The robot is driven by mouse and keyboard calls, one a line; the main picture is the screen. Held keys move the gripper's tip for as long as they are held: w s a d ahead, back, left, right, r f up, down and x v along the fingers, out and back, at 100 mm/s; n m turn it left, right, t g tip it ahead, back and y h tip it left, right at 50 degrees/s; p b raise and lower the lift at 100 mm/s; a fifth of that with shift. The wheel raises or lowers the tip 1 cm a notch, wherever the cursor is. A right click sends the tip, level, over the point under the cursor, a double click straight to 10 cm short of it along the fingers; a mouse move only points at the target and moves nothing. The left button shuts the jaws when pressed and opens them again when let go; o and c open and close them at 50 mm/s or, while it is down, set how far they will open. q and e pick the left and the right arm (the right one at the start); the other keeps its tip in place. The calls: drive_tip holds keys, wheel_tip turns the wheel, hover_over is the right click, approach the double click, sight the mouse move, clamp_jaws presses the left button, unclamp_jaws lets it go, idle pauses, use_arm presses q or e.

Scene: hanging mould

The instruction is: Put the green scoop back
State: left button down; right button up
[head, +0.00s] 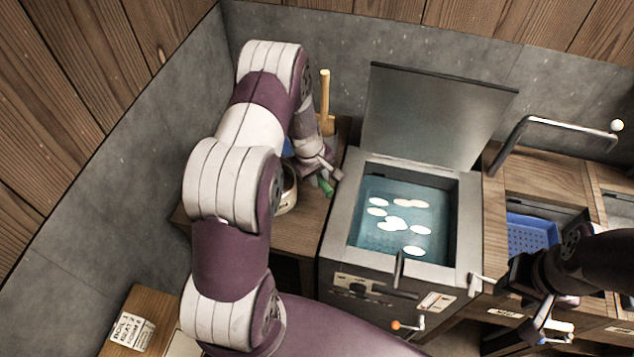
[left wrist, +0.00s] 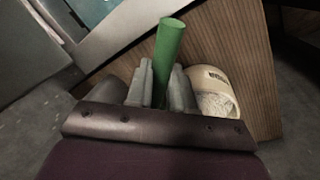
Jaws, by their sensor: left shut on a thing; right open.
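The green scoop (left wrist: 168,55) shows in the left wrist view as a green handle standing up between the fingers of my left gripper (left wrist: 161,85). My left gripper is shut on it. In the head view a small green part of the scoop (head: 325,186) shows by my left gripper (head: 328,172), over the wooden side table. The rest of the scoop is hidden. A cream tub (left wrist: 212,90) with a label and pale, grainy contents stands beside the gripper; it also shows in the head view (head: 287,196), partly behind my arm. My right gripper (head: 555,328) is open and empty at the lower right.
A vat (head: 338,215) of teal liquid with several white ovals stands in the middle, its lid (head: 433,118) raised. A wooden post (head: 325,100) rises behind the side table (head: 312,222). A blue basket (head: 530,235) and bent metal rail (head: 540,120) are at right.

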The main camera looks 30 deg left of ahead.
use_arm(q)
wheel_tip(320, 180, down, 4)
drive_tip(key=shift+f+p, duration=0.1)
drive_tip(key=shift+p, duration=0.25)
